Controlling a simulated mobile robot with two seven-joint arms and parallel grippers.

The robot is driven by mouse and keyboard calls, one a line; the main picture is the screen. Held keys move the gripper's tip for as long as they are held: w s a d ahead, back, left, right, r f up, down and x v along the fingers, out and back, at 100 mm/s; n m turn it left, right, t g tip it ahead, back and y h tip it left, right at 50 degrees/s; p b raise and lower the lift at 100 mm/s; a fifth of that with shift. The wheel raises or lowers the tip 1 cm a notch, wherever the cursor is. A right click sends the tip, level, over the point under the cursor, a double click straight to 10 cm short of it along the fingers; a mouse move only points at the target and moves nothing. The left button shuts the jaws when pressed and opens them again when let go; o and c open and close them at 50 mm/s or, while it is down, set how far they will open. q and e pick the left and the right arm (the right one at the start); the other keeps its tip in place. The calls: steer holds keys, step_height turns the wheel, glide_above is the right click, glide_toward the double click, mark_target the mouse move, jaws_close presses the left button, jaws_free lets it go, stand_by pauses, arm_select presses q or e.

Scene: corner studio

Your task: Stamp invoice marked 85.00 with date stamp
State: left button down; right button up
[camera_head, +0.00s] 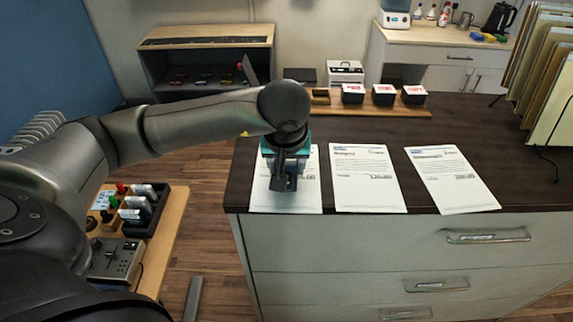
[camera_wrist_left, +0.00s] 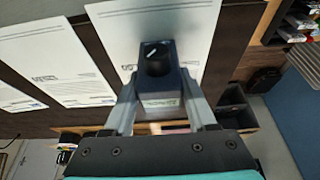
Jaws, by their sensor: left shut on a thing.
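Three printed invoices lie on the dark counter: a left one (camera_head: 309,187), a middle one (camera_head: 366,178) and a right one (camera_head: 453,180). Their amounts are too small to read. My left gripper (camera_head: 284,176) is over the left invoice and hides part of it. It is shut on a dark, blocky stamp (camera_wrist_left: 158,78), which shows between its fingers in the left wrist view. The left invoice (camera_wrist_left: 125,38) shows beyond the stamp there. I cannot tell whether the stamp touches the paper. My right gripper is not in view.
A wooden tray (camera_head: 415,110) with small black boxes (camera_head: 384,95) stands at the counter's back. A file rack (camera_head: 545,80) stands at the right. A side table at the lower left holds a stamp rack (camera_head: 145,207) and a device (camera_head: 115,260). Counter beyond the sheets is clear.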

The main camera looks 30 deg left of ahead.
arm_select(q)
steer(key=shift+s+f, duration=0.1)
steer(key=shift+f, duration=0.2)
stand_by(1.0)
steer(key=shift+r, duration=0.1)
steer(key=shift+r+p, duration=1.95)
steer(key=shift+r, duration=1.8)
